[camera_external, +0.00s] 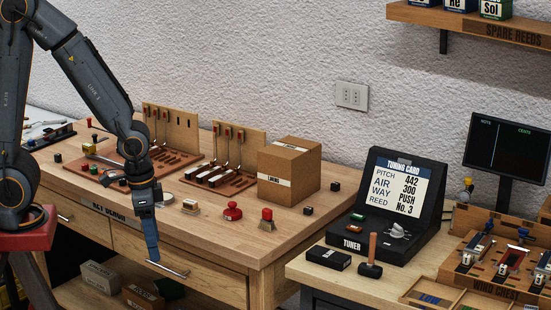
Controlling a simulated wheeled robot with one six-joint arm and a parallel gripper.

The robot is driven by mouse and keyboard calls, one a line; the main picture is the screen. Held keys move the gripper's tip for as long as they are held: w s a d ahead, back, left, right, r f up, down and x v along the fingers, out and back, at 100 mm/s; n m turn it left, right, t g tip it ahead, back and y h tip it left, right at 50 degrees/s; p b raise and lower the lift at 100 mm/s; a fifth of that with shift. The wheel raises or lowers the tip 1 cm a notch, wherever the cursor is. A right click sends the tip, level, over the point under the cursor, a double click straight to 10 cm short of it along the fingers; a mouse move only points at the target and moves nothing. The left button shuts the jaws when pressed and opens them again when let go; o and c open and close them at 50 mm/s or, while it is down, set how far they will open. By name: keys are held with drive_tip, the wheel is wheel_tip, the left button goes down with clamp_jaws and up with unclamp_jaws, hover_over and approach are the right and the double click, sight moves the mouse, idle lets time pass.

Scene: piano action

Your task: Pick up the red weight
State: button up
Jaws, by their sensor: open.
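A red, rounded piece with a knob on top (232,211), which looks like the red weight, stands upright on the wooden bench near its front edge. A smaller red block with a brown top (267,219) stands to its right. My gripper (152,256) points down at the left, in front of the bench's drawer fronts in the picture. It is open, seen nearly edge-on, with nothing visible between its fingers. It is to the left of the red weight and apart from it.
A cardboard box (290,172) stands behind the red pieces. Two action models on red-brown boards (223,178) stand further left. A small light block (189,207) and a dark cube (308,211) flank the red pieces. A tuner (395,215) and mallet (371,268) are on the right bench.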

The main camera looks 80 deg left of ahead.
drive_tip(key=n+y, duration=0.4)
drive_tip(key=n, duration=1.1)
hover_over(232, 203)
drive_tip(key=d, duration=0.2)
drive_tip(key=shift+s+p+x, duration=0.2)
drive_tip(key=shift+p+x, duration=0.3)
drive_tip(key=shift+x, duration=1.35)
drive_tip(key=shift+s+p+x, duration=0.2)
drive_tip(key=shift+p+x, duration=0.25)
drive_tip(key=shift+x, duration=1.35)
drive_tip(key=shift+w+d+f, duration=0.1)
drive_tip(key=shift+c, duration=0.4)
